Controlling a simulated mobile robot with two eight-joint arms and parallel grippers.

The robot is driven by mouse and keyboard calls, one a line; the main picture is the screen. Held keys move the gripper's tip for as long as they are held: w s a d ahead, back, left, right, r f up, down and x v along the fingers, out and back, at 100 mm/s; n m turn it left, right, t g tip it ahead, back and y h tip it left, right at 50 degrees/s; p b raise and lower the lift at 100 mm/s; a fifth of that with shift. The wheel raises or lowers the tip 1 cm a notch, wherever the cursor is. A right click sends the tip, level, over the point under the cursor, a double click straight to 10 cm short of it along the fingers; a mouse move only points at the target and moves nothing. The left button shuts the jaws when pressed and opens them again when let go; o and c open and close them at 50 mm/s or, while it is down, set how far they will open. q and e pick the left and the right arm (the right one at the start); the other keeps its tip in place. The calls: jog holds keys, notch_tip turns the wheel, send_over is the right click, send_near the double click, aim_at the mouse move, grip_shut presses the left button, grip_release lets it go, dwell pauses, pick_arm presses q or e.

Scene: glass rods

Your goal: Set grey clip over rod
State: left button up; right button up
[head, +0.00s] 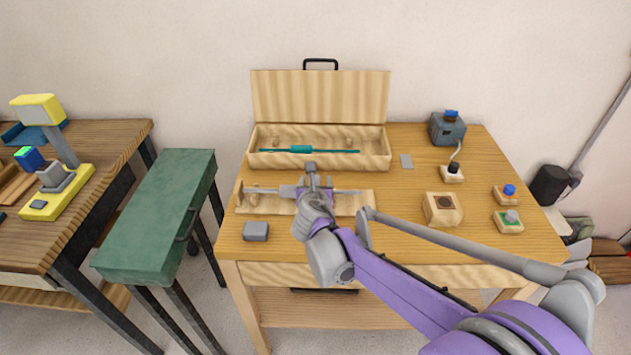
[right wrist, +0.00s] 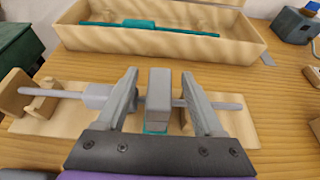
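A pale grey rod (right wrist: 58,93) lies level across a wooden stand; in the head view its right end (head: 350,192) shows beside my gripper. A thicker grey sleeve (right wrist: 97,95) sits on the rod left of my fingers. A grey block, which looks like the grey clip (right wrist: 159,88), stands upright over the rod between the fingers of my right gripper (right wrist: 160,85). Teal shows at its lower end. Narrow gaps show between the block and both fingers, so the gripper looks open around it. How the clip meets the rod is hidden. My left gripper is not in view.
An open wooden case (head: 262,160) behind the stand (head: 357,204) holds a teal rod (head: 335,151). A loose grey block (head: 256,231) lies front left on the table. A wooden block (head: 442,209) and small button boxes (head: 508,222) stand to the right.

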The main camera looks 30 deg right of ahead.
jog(key=shift+s+a, duration=0.1)
jog(key=p+v, duration=0.1)
jog(key=v, duration=1)
jog(key=s+a+f+m+g+y+p, duration=0.1)
jog(key=s+a+m+g+y+p, duration=0.1)
jog(key=s+m, duration=0.4)
jog(key=s+a+f+m+g+y+p, duration=0.2)
jog(key=s+m, duration=0.5)
jog(key=m, duration=0.7)
jog(key=s+a+f+m+g+y+p, duration=0.1)
jog(key=s+a+m+g+y+p, duration=0.1)
jog(key=s+m, duration=0.5)
jog(key=a+m+y+p, duration=0.1)
jog(key=a+m+p, duration=0.1)
jog(key=a, duration=0.1)
jog(key=shift+a+f+m+p, duration=0.25)
jog(key=shift+a+m+p, duration=0.05)
jog(key=shift+m, duration=0.1)
jog(key=shift+c, duration=0.3)
